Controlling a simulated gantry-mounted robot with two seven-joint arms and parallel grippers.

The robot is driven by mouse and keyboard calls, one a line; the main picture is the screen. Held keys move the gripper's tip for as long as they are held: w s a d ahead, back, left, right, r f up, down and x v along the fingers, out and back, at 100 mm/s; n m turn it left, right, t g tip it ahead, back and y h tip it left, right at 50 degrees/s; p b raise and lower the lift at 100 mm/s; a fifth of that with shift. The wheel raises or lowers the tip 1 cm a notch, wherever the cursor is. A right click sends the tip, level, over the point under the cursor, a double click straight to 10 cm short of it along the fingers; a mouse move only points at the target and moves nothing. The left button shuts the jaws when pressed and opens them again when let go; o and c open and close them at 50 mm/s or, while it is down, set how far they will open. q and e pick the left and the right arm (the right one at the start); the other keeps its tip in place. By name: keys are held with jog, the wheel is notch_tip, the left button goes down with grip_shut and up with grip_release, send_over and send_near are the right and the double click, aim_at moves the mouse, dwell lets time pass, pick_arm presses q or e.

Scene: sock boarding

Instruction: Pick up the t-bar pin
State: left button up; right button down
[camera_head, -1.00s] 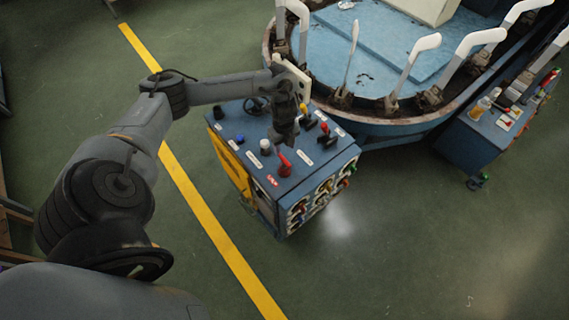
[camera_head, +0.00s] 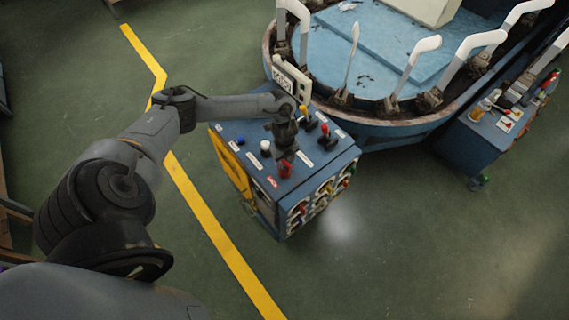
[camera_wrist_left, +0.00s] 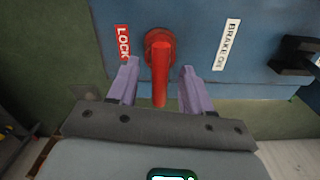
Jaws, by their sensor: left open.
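The red t-bar pin (camera_wrist_left: 159,76) stands in the top of the blue control cabinet (camera_head: 345,152), beside a red LOCK label (camera_wrist_left: 123,43). In the head view the pin (camera_head: 285,170) shows just in front of my left gripper (camera_head: 286,156). In the left wrist view my left gripper (camera_wrist_left: 158,72) is open, with one purple finger on each side of the pin's red shaft. Gaps show between the shaft and both fingers, and nothing is held. My right gripper is in neither view.
A white BRAKE label (camera_wrist_left: 228,44) and a black lever (camera_wrist_left: 294,55) are to the right of the pin. A white knob (camera_head: 265,148) and a yellow-topped lever (camera_head: 304,113) stand nearby. Behind is the round blue machine (camera_head: 380,62) with white sock forms.

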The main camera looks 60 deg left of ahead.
pick_arm(q)
grip_shut()
jog(key=shift+r, duration=0.15)
jog(key=shift+r, duration=0.85)
notch_tip(320, 180, up, 2)
jog(key=shift+r, duration=0.2)
jog(key=d, duration=0.1)
jog(key=d+r, duration=0.1)
jog(key=d, duration=0.1)
jog(key=w+d+r, duration=0.1)
jog(key=shift+d+r, duration=0.1)
jog(key=shift+d, duration=0.05)
jog(key=w+d+r+p, duration=0.1)
jog(key=d+r+p, duration=0.6)
jog(key=r+p, duration=0.3)
jog(key=shift+r+p, duration=0.4)
jog(key=shift+r, duration=0.35)
